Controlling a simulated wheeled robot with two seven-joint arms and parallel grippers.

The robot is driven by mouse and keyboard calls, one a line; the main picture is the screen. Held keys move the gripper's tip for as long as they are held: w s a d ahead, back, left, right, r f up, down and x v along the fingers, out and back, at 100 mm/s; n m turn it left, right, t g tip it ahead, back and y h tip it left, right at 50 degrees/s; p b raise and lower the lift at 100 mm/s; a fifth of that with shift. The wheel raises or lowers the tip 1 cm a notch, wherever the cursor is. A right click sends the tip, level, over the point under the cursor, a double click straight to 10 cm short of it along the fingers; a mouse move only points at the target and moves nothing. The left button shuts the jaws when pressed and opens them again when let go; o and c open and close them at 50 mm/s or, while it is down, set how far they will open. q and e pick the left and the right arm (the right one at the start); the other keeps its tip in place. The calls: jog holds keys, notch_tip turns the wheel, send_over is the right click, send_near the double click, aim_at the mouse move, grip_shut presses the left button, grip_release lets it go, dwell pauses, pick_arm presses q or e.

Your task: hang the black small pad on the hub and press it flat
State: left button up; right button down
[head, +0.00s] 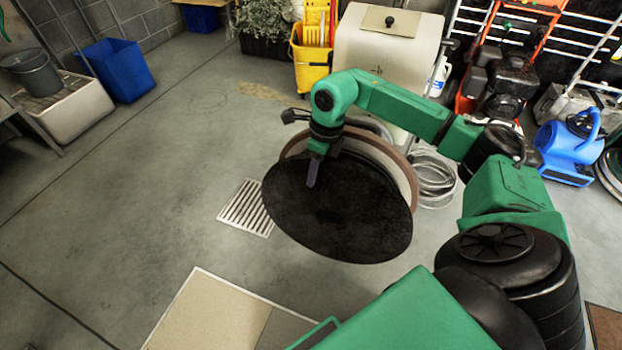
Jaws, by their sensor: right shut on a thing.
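The black small pad (345,220) is a dark, flat disc, tilted, in the middle of the head view. My right gripper (312,172) is shut on the pad near its upper left edge, with one finger showing across the near face. Behind the pad is a larger round part with a brown rim (404,160) and a pale band. The pad covers most of it. The hub itself is hidden behind the pad, and I cannot tell whether the pad touches it. My left gripper is not in view.
A cream cabinet (418,50) stands behind the round part. A coiled grey hose (434,180) lies to its right. A floor grate (247,212) is left of the pad. A blue blower (568,150) stands at the right.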

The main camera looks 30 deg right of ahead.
jog(key=shift+w+d, duration=0.3)
jog(key=shift+d, duration=0.1)
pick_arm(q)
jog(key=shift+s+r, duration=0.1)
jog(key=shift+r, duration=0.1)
pick_arm(e)
jog(key=shift+w+d, duration=0.35)
jog(key=shift+d, duration=0.05)
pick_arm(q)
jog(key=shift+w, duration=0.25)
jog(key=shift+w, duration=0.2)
pick_arm(e)
jog(key=shift+w+d, duration=0.4)
jog(key=shift+d, duration=0.1)
